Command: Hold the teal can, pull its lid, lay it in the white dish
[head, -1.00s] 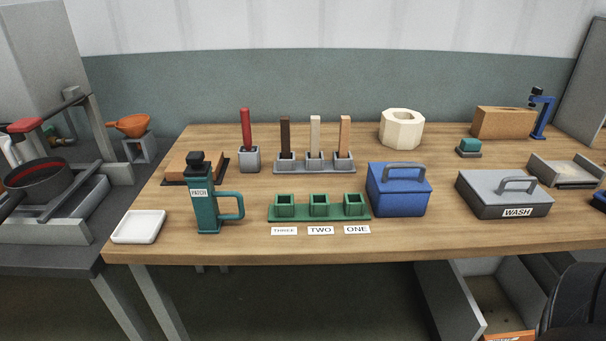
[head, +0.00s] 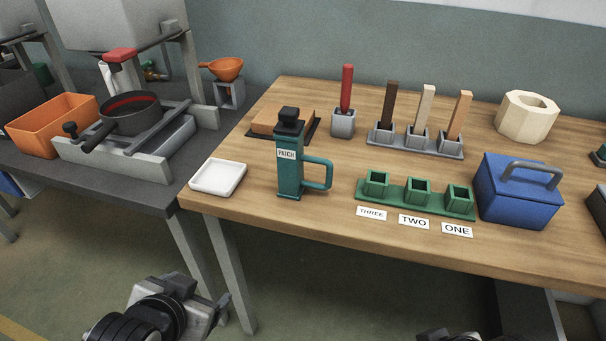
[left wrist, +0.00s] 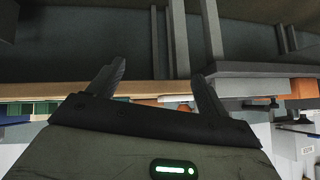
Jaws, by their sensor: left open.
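The teal can (head: 289,170) stands upright on the wooden table in the head view. It has a side handle, a PATCH label and a black lid (head: 289,119) on its top. The white dish (head: 218,178) lies empty to its left, near the table's front left corner. My left gripper (head: 222,302) is low at the bottom of the head view, in front of the table and apart from everything. In the left wrist view its two fingers (left wrist: 157,88) are spread with nothing between them.
A green holder (head: 415,196) with labels THREE, TWO, ONE and a blue box (head: 520,190) stand right of the can. A brown block (head: 275,122) lies behind it. A dark side table with an orange bin (head: 50,125) and a pan (head: 131,114) is at left.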

